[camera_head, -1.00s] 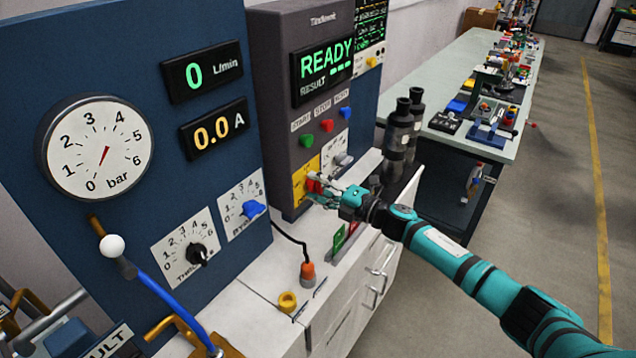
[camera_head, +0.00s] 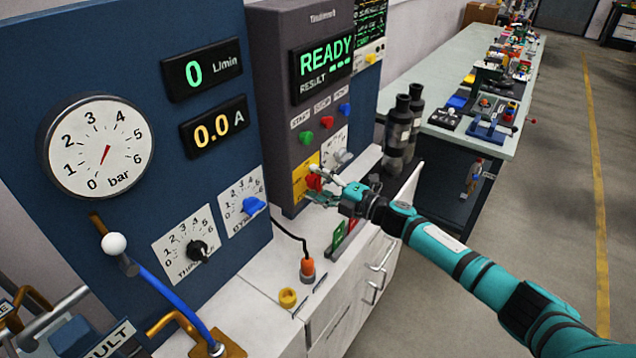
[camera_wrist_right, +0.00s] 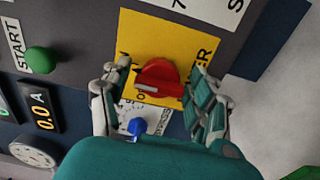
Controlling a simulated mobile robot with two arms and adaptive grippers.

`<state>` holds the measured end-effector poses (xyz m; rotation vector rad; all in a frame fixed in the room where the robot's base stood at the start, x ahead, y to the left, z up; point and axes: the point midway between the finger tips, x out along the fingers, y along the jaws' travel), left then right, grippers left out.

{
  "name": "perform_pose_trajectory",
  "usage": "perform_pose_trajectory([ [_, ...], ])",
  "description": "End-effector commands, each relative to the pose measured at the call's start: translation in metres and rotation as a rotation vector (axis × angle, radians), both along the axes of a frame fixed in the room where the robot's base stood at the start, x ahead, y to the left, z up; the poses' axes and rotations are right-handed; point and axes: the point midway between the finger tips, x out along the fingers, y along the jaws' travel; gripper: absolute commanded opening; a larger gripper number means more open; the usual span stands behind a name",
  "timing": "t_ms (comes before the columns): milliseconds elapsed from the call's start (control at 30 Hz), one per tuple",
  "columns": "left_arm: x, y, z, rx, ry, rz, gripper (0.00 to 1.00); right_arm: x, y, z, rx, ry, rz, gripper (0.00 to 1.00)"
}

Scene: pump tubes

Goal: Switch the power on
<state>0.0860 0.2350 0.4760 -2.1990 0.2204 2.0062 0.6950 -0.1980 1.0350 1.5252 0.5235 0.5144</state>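The red rotary power switch (camera_head: 314,180) sits on a yellow plate (camera_head: 300,186) low on the grey control cabinet. In the right wrist view the red switch (camera_wrist_right: 158,78) shows close up, with its pale mark pointing to the left. The plate's lettering is partly covered. My right gripper (camera_head: 328,187) is at the switch; in the wrist view its fingers (camera_wrist_right: 158,92) are spread on either side of the knob, with visible gaps. Contact is not clear. My left gripper is not in view.
Green start (camera_head: 306,139), red (camera_head: 326,125) and blue (camera_head: 345,112) buttons sit above the switch, with a grey knob (camera_head: 343,156) beside it. The display (camera_head: 325,66) reads READY. Dark cylinders (camera_head: 400,130) stand right of the cabinet. The floor at right is clear.

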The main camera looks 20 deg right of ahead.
Motion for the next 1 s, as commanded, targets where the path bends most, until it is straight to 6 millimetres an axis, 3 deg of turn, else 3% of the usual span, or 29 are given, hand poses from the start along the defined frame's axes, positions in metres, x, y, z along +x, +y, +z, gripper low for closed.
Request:
perform_pose_trajectory([
  [433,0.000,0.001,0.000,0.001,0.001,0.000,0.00,-0.009,-0.007,-0.002,-0.003,0.000,0.000,0.69],
  [800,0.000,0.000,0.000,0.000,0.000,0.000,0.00,-0.068,-0.053,-0.002,-0.002,0.003,0.000,0.69],
  [1000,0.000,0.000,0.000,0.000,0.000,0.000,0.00,-0.089,-0.069,-0.001,-0.002,0.001,0.000,0.69],
])
